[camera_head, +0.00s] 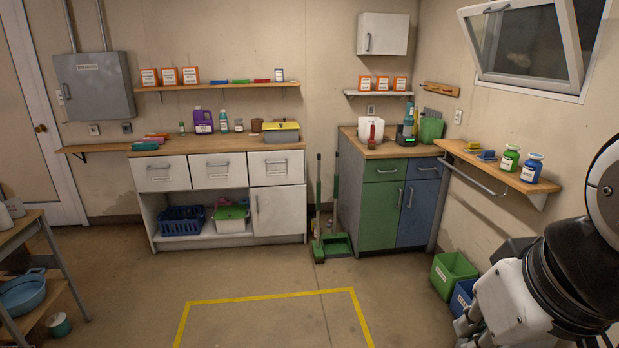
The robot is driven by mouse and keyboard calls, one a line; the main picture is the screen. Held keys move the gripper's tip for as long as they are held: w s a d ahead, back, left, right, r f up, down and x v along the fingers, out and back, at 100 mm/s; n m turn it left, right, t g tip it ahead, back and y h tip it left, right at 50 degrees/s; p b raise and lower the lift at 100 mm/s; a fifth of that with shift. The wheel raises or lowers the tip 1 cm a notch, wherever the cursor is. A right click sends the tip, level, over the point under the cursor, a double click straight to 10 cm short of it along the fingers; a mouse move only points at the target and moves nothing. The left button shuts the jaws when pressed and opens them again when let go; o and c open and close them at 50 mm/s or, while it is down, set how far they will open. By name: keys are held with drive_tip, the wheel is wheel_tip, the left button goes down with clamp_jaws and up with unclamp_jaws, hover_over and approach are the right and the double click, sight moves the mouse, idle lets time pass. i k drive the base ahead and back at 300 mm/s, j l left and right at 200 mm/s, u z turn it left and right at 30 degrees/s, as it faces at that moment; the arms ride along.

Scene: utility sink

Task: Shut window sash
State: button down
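The window sash (525,84) is a white-framed pane high on the right wall. It stands open, its top edge leaning into the room and its bottom edge close to the white window frame (584,93). A small grey handle (496,8) sits on its top rail, near the upper picture edge. My arm fills the lower right, well below the sash and apart from it. My gripper (466,326) appears to be the pale jointed end low in the picture. Its fingers are partly hidden, and I cannot tell whether they are open.
A wall shelf (477,162) with jars and sponges runs below the window, with a towel bar (470,176) under it. Green (453,272) and blue (463,297) bins stand on the floor by the right wall. The yellow-outlined floor (270,325) is clear.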

sight(567, 21)
drive_tip(key=i+j, duration=0.1)
drive_tip(key=i, duration=1.8)
drive_tip(key=l+z, duration=0.05)
drive_tip(key=l, duration=0.05)
